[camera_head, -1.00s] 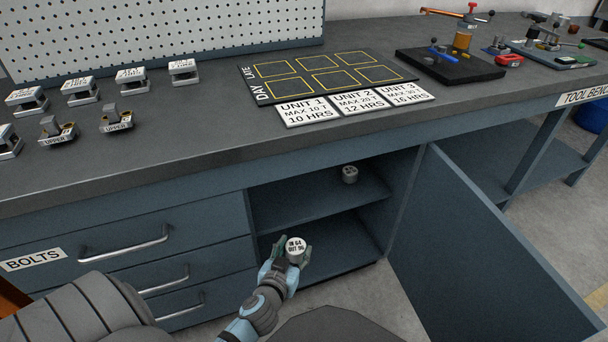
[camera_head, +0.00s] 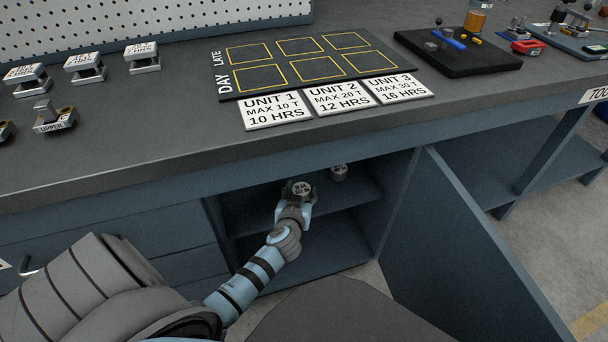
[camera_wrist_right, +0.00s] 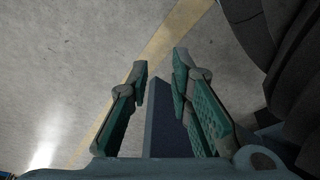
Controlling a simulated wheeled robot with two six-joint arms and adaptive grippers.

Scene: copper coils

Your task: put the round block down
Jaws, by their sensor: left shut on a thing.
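The round block (camera_head: 301,188) is a small grey cylinder with a printed light top, in the head view inside the open cabinet. My left gripper (camera_head: 298,194) is shut on it, at the level of the upper shelf (camera_head: 262,205). I cannot tell whether the block touches the shelf. A second, similar round block (camera_head: 339,172) stands on that shelf just to the right, apart from the held one. My right gripper (camera_wrist_right: 160,85) shows only in its wrist view, open and empty, with the floor and a dark panel edge behind it.
The open cabinet door (camera_head: 470,245) stands out to the right of the opening. The workbench top (camera_head: 150,128) lies above, with a marked day/late board (camera_head: 280,60) and unit cards (camera_head: 345,98). The lower cabinet shelf (camera_head: 325,258) looks empty.

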